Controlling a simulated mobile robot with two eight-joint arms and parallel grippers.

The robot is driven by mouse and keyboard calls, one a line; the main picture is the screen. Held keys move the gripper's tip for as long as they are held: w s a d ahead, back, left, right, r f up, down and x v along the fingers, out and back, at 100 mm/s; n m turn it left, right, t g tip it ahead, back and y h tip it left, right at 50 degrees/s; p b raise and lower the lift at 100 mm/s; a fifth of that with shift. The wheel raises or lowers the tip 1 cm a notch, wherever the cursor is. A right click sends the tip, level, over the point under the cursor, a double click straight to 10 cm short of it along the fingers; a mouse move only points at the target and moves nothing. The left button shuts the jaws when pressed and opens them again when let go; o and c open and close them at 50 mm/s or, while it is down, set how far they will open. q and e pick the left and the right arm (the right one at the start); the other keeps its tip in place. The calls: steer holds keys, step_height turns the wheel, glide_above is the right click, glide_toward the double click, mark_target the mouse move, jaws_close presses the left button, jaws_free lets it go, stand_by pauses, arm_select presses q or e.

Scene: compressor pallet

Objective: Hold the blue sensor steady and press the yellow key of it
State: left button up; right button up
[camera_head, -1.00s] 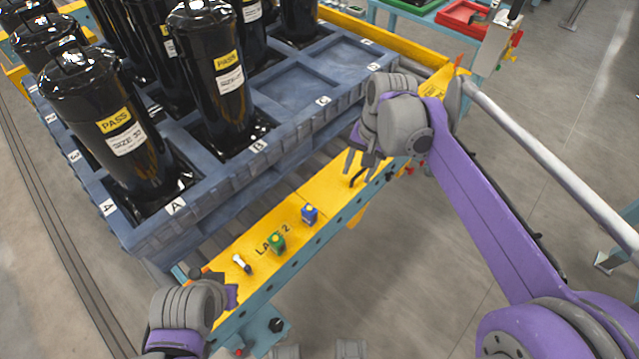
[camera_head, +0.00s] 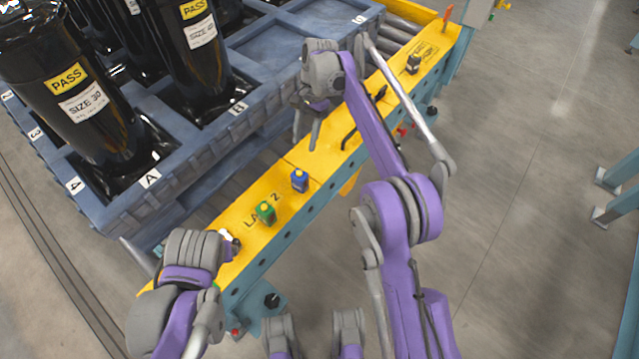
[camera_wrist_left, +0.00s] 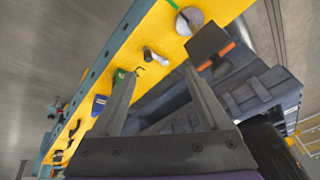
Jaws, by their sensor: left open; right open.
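The blue sensor (camera_head: 299,182) stands on the yellow rail (camera_head: 330,152), its small yellow key (camera_head: 299,173) on top. It also shows in the left wrist view (camera_wrist_left: 99,105), just left of one finger. My right gripper (camera_head: 306,132) is open and empty, its fingers pointing down above the rail's inner edge, beyond the sensor and apart from it. My left gripper (camera_wrist_left: 158,72) is open, with nothing between its fingers. In the head view its wrist is over the rail's near end and hides its fingertips.
A green block (camera_head: 265,212) stands between the blue sensor and my left gripper. A pale bolt-like piece (camera_wrist_left: 155,57) lies beyond it, partly hidden in the head view. A black handle (camera_head: 350,135) rises from the rail. A blue pallet (camera_head: 215,140) with tall black compressors borders the rail.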

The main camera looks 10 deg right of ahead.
arm_select(q)
steer(key=w+d+n+y, duration=0.1)
steer(key=w+y, duration=0.3)
steer(key=w, duration=0.8)
steer(key=n+t+y, duration=0.3)
steer(key=t+y, duration=0.2)
glide_above(300, 172)
steer(key=a, duration=0.5)
step_height(300, 172, down, 6)
steer(key=d, duration=0.1)
steer(key=d+f+n+t, duration=0.1)
steer(key=d, duration=0.1)
steer(key=d+f+t+y, duration=0.1)
steer(key=d, duration=0.1)
steer(key=shift+f, duration=0.2)
steer(key=s+d+f+n+y, duration=0.1)
steer(key=s+d+f+n, duration=0.1)
steer(key=f, duration=0.1)
steer(key=s+d+f+n+t+y, duration=0.1)
steer(key=s+d+f+n, duration=0.1)
steer(key=s+d+f, duration=0.1)
steer(key=shift+d, duration=0.35)
steer(key=shift+a+f+n, duration=0.1)
steer(key=shift+a+n, duration=0.1)
steer(key=shift+n, duration=0.1)
steer(key=x, duration=1)
steer(key=shift+w+a+f, duration=0.1)
steer(key=shift+a+f, duration=0.1)
steer(key=shift+a, duration=0.05)
steer(key=shift+c, duration=0.3)
